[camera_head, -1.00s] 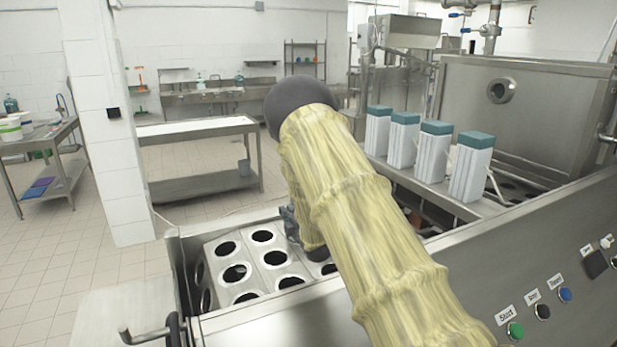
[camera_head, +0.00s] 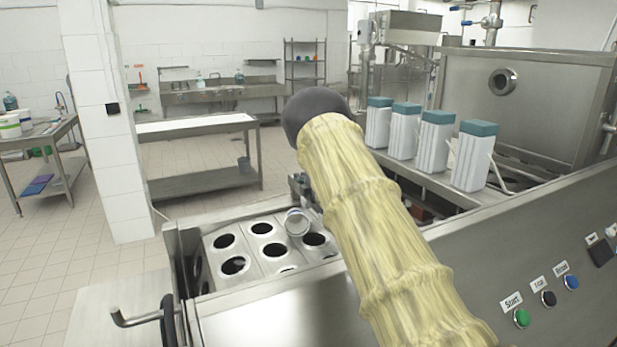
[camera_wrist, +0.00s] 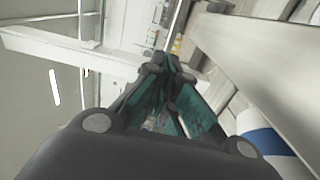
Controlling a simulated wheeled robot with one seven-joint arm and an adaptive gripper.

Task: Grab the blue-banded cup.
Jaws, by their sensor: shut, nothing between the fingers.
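The blue-banded cup (camera_wrist: 262,135) shows at the lower right of the wrist view, white with a wide blue band and cut off by my gripper's body. It lies beside my gripper, outside the fingers. My gripper (camera_wrist: 168,72) is shut and empty, with its dark teal-padded fingers together. In the head view a pale, tilted, cup-like thing (camera_head: 297,222) shows at the holed plate, just below my gripper (camera_head: 303,192); no blue band can be made out there. My arm hides much of the gripper in the head view.
The steel holed plate (camera_head: 238,241) has several round dark openings inside the machine's frame. Several white containers with teal lids (camera_head: 434,146) stand on a ledge to the right. The control panel with buttons (camera_head: 545,292) is at the lower right.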

